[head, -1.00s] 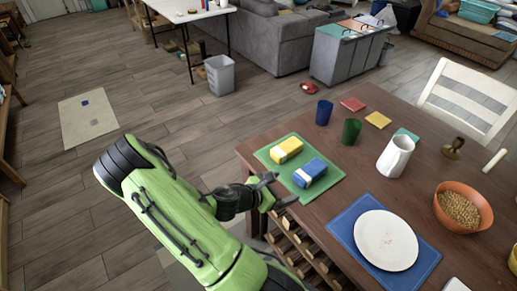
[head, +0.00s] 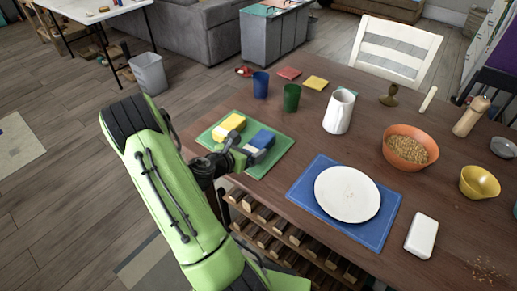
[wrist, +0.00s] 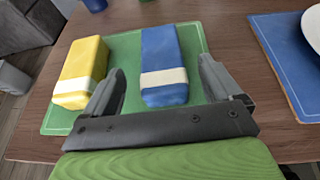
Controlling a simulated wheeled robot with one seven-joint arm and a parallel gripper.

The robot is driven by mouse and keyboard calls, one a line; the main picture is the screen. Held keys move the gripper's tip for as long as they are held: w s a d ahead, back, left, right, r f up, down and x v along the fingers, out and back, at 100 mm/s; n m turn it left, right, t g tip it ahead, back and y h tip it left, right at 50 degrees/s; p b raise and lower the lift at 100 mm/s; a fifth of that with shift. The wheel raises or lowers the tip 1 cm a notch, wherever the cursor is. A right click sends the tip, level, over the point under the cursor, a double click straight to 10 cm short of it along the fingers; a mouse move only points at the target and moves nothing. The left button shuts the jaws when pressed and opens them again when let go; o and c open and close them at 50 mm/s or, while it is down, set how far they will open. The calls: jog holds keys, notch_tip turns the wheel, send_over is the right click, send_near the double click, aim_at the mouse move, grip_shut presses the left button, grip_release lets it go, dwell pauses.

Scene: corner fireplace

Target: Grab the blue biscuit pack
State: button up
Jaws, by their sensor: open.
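The blue biscuit pack (head: 262,139) has a pale band and lies on a green mat (head: 281,146) at the table's left edge. In the wrist view the blue pack (wrist: 162,60) lies ahead, between the lines of my two open fingers, its near end close to them. A yellow pack (head: 230,125) with a white band lies just left of it, and it also shows in the wrist view (wrist: 82,72). My gripper (head: 243,155) is open and empty at the near side of the blue pack, partly covering it in the head view. Contact cannot be told.
The left finger is near the yellow pack in the wrist view. A blue mat (head: 300,197) with a white plate (head: 347,193) lies to the right. Blue (head: 260,85) and green cups (head: 291,98) and a white pitcher (head: 339,111) stand behind. A wooden rack (head: 290,240) is below the table edge.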

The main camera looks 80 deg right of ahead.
aim_at(257, 143)
jog(key=b+x, duration=0.1)
jog(key=x, duration=0.4)
jog(key=shift+r, duration=0.1)
